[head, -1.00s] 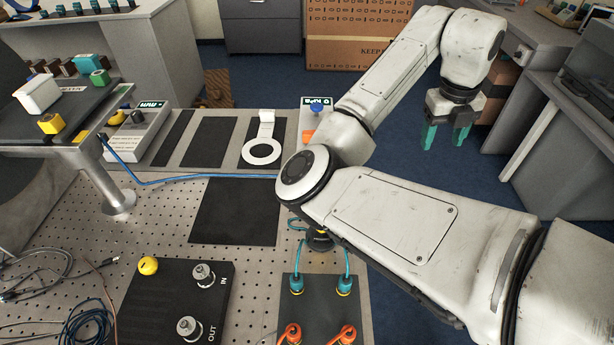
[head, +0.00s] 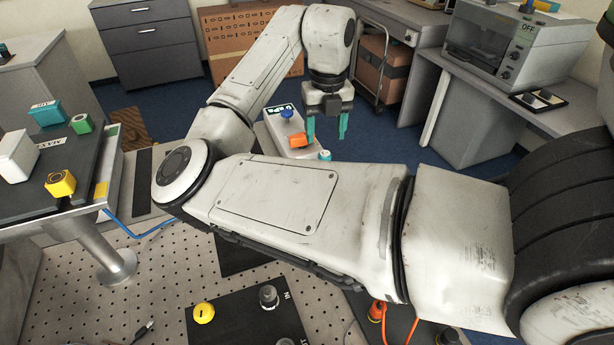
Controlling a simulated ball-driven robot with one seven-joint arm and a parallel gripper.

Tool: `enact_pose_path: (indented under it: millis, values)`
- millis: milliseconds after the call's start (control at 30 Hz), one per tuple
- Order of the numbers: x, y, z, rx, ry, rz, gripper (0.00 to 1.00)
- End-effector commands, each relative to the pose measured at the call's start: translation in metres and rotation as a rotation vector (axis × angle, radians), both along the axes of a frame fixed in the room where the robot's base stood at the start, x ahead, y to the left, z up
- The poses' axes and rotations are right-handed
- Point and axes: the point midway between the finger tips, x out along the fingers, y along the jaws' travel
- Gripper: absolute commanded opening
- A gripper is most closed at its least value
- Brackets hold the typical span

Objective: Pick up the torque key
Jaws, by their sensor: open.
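I cannot make out a torque key for sure in the head view. A white ring-shaped piece with a tab, seen a second ago on a black mat, is now hidden behind my arm. My gripper (head: 327,126) hangs at the upper middle with its teal fingers pointing down. It is open, with nothing between the fingers.
The perforated table (head: 150,290) carries a black IN/OUT plate (head: 235,318) with a yellow knob (head: 204,313). A raised stand (head: 75,205) holds several coloured blocks at left. A side bench with a grey OFF machine (head: 500,45) stands at right. My arm covers much of the table.

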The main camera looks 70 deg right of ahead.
Motion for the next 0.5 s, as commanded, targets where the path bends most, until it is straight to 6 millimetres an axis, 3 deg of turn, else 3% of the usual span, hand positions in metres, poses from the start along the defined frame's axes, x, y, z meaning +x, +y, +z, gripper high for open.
enact_pose_path:
  millis: [300,500]
  values:
    - [0.0,0.001,-0.044,0.001,0.003,0.002,0.61]
    - [-0.001,0.001,-0.056,0.0,0.001,0.001,0.61]
